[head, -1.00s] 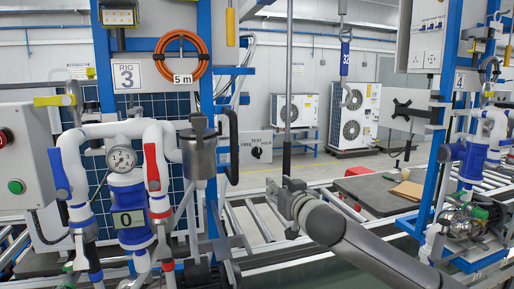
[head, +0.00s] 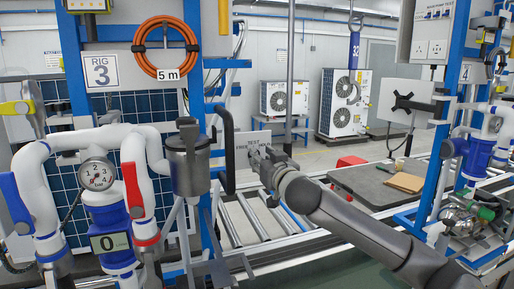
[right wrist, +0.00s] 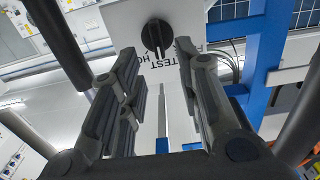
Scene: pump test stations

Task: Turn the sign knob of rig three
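Rig three carries a white plate with the number 3 (head: 101,71). Its white sign (head: 247,137) with black lettering stands right of the rig's blue post, and my right gripper hides part of it in the head view. In the right wrist view the round black sign knob (right wrist: 157,33) shows on the sign, with the lettering upside down. My right gripper (head: 264,163) is in front of the sign. In the right wrist view its two fingers (right wrist: 158,85) are spread with nothing between them, and the knob lies beyond them, apart from the tips. My left gripper is out of view.
A metal canister (head: 188,165) and white pipes with a gauge (head: 97,174) stand left of the sign. A coiled orange hose (head: 165,48) hangs above. A dark mat (head: 372,186) lies at right. A vertical grey pole (head: 290,70) rises behind my right gripper.

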